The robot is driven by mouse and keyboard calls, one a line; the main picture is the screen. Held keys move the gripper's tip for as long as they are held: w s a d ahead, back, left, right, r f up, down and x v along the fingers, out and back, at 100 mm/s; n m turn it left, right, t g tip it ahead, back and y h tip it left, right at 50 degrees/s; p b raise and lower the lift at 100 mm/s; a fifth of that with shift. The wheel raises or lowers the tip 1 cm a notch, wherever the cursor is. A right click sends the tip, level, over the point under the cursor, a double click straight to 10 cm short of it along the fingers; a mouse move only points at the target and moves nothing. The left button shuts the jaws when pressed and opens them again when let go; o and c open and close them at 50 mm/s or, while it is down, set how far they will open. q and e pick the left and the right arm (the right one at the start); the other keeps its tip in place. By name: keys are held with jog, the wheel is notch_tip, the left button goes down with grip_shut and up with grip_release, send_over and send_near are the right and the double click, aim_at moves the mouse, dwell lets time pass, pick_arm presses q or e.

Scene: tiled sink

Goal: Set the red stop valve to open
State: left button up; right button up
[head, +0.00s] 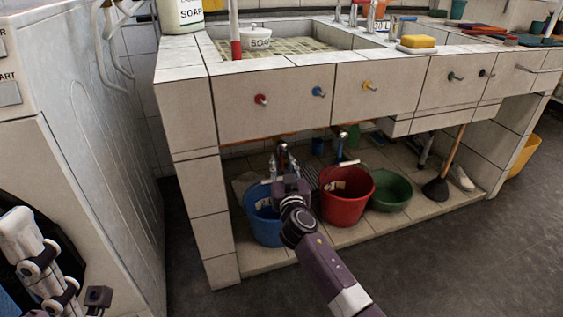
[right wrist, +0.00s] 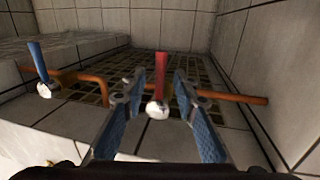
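The red stop valve's red lever (right wrist: 161,75) shows in the right wrist view, above a chrome body on a copper pipe (right wrist: 232,97). In that picture the lever points up, crosswise to the pipe. My right gripper (right wrist: 161,84) is open, its blue-padded fingers on either side of the lever with a gap at each side. In the head view my right gripper (head: 283,152) is under the sink, above the blue bucket, and hides the valve there. A blue-levered valve (right wrist: 36,62) is at the left in the wrist view. Of my left arm only unclear parts show at the lower left.
Under the sink stand a blue bucket (head: 262,226), a red bucket (head: 345,205), a green basin (head: 390,192) and a plunger (head: 437,188). The tiled sink front (head: 240,118) bears colored knobs. A white machine (head: 95,170) stands at the left. The floor in front is clear.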

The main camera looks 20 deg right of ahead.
jog(key=shift+w+d, duration=0.1)
jog(key=shift+w, duration=0.85)
grip_shut()
